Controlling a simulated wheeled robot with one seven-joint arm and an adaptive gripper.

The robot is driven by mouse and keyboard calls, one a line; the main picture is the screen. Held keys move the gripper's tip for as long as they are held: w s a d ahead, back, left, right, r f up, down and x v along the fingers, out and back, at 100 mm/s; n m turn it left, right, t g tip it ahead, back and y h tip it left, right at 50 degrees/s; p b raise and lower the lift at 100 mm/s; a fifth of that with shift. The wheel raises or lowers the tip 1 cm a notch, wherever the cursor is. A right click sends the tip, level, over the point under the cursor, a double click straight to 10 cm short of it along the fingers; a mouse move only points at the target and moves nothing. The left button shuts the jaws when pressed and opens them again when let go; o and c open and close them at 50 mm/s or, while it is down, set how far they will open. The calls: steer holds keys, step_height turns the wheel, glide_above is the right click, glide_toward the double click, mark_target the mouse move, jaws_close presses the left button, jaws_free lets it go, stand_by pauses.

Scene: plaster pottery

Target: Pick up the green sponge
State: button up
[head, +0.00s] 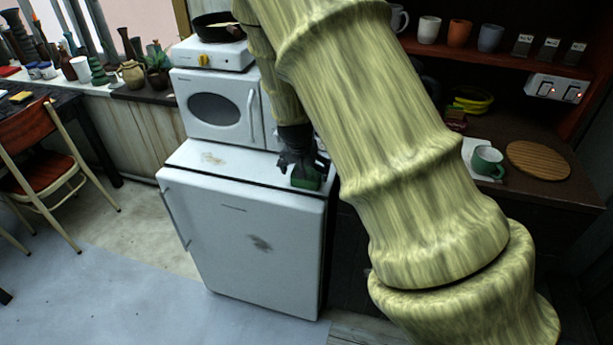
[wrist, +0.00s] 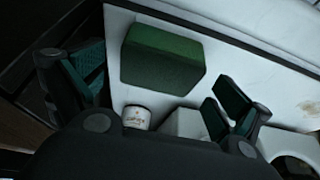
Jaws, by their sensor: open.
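The green sponge (wrist: 160,60) is a dark green block on the white fridge top (wrist: 262,85). In the head view it shows partly (head: 306,184) near the fridge top's front right edge, just below my gripper (head: 300,163). In the wrist view my gripper (wrist: 160,88) is open, with one finger left of the sponge and the other to its lower right. Gaps show between the sponge and both fingers, and nothing is held. My arm hides part of the area right of the fridge in the head view.
A white microwave (head: 215,105) stands behind on the fridge (head: 250,245), with a hot plate (head: 212,54) and pan on top. A small white printed cup (wrist: 137,117) shows in the wrist view. The right counter holds a green mug (head: 487,162) and a round wooden board (head: 538,160).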

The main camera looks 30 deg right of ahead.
steer(key=shift+p+x, duration=0.3)
steer(key=shift+x, duration=1.3)
steer(key=c, duration=0.7)
steer(key=shift+r+b, duration=0.4)
steer(key=shift+r, duration=0.45)
steer(key=shift+r+b, duration=0.3)
steer(key=shift+r, duration=0.55)
steer(key=s+a+b, duration=0.1)
steer(key=s+a, duration=0.1)
steer(key=s, duration=0.2)
steer(key=s+a+r+b, duration=0.1)
steer(key=s+a, duration=0.2)
steer(key=s, duration=0.2)
steer(key=s+a+b, duration=0.1)
steer(key=s+a, duration=0.1)
steer(key=s, duration=0.3)
steer(key=shift+a+r, duration=0.3)
steer(key=shift+a, duration=0.05)
